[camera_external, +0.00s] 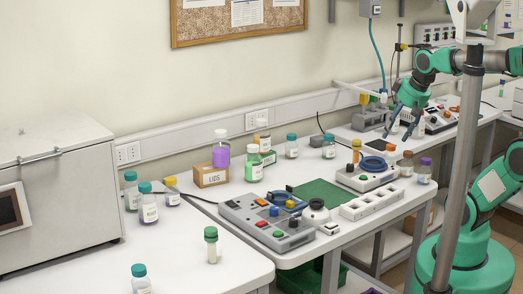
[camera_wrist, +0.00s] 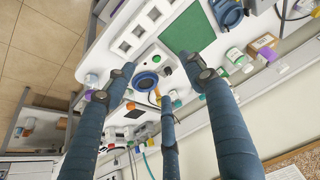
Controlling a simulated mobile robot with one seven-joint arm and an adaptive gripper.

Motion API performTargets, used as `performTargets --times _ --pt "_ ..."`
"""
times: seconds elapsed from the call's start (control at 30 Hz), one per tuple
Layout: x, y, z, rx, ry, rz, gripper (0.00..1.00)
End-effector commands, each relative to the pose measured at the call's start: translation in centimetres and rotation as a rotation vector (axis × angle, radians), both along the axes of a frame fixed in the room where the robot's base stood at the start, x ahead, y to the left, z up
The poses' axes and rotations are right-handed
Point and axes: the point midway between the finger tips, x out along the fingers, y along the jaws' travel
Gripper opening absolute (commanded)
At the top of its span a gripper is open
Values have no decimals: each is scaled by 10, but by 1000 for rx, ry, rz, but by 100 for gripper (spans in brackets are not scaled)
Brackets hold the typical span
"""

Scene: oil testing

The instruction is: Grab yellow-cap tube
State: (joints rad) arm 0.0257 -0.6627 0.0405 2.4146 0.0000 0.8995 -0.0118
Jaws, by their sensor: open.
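A slim tube with a yellow-orange cap (camera_external: 357,147) stands upright at the back of a grey device with a blue ring on the right bench. In the wrist view, a small yellow-orange item (camera_wrist: 157,96) beside the blue ring may be this tube, but it is too small to be sure. My gripper (camera_external: 401,126) hangs above the bench, behind and to the right of the tube and apart from it. In the wrist view my gripper (camera_wrist: 161,74) has its fingers spread, with nothing held between them.
The grey device (camera_external: 369,175) has a white slotted block (camera_external: 371,203) in front. Brown-capped (camera_external: 405,164) and purple-capped (camera_external: 425,171) bottles stand to its right. A green mat (camera_external: 305,193) and a control box (camera_external: 262,222) lie left.

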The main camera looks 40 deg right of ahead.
Motion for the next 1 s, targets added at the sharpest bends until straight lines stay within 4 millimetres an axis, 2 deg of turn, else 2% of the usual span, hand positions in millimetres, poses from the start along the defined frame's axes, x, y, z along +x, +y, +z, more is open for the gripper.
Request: performTargets --times 0.03,0.23,0.5,0.77,1.0 --pt "11 -3 9 -1 15 -6 54" --pt "59 -18 29 -3 68 -27 54" --pt "125 -43 41 -4 140 -52 54" --pt "188 -72 38 0 208 -76 54" --pt "241 -104 21 7 271 -98 54"
